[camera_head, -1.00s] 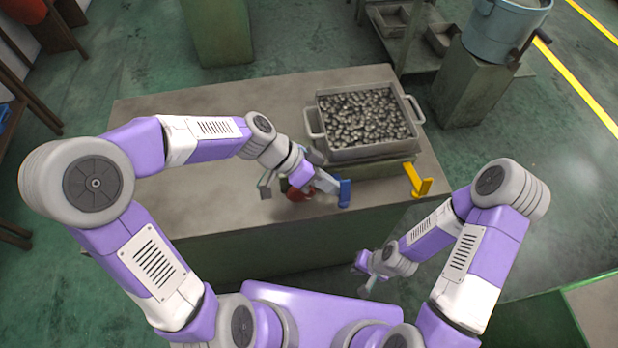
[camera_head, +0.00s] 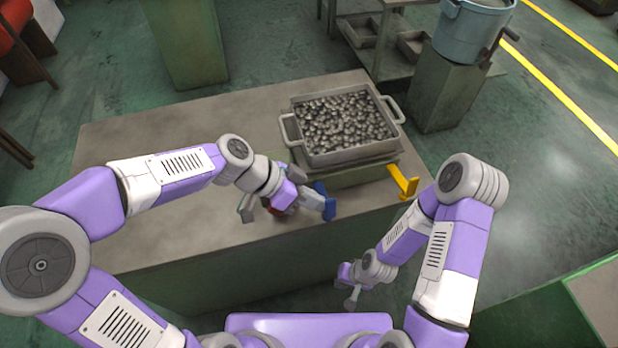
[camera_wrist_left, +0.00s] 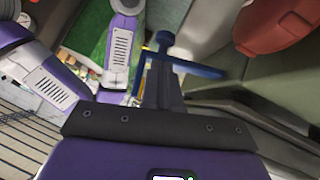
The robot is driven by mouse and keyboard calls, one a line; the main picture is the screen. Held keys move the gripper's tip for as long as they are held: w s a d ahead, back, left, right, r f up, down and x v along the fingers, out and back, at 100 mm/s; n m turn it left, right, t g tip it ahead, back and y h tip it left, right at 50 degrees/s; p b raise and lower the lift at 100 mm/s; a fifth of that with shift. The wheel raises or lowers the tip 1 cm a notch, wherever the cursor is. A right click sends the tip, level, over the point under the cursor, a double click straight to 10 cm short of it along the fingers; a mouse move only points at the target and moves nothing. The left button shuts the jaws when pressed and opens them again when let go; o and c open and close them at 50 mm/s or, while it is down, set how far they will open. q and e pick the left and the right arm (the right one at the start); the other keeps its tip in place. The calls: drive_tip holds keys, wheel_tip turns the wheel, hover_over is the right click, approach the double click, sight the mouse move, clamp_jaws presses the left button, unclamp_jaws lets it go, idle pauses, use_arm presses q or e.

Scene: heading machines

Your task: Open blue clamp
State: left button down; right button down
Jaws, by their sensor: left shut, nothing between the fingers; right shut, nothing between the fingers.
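The blue clamp (camera_head: 328,207) is at the front edge of the table, below the front left part of the metal tray. It also shows in the left wrist view as a blue bar with a stem (camera_wrist_left: 195,68). My left gripper (camera_head: 318,202) is shut and empty, close beside the blue clamp; its fingers (camera_wrist_left: 160,72) overlap the stem in the wrist view, and I cannot tell whether they touch it. My right gripper (camera_head: 352,301) is shut and empty, low in front of the table.
The tray (camera_head: 352,157) full of small metal parts stands on the table (camera_head: 150,135). A yellow clamp (camera_head: 403,182) is at its front right. A red thing (camera_wrist_left: 285,22) is close to my left gripper. The table's left part is bare.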

use_arm(q)
drive_tip(key=shift+w, duration=0.1)
drive_tip(key=w+d+r+p+v, duration=0.1)
drive_tip(key=p+v, duration=0.3)
drive_tip(key=v, duration=0.9)
drive_tip(key=shift+w+d+r+p, duration=0.2)
drive_tip(key=shift+d+r+p, duration=0.15)
drive_tip(key=shift+r, duration=0.35)
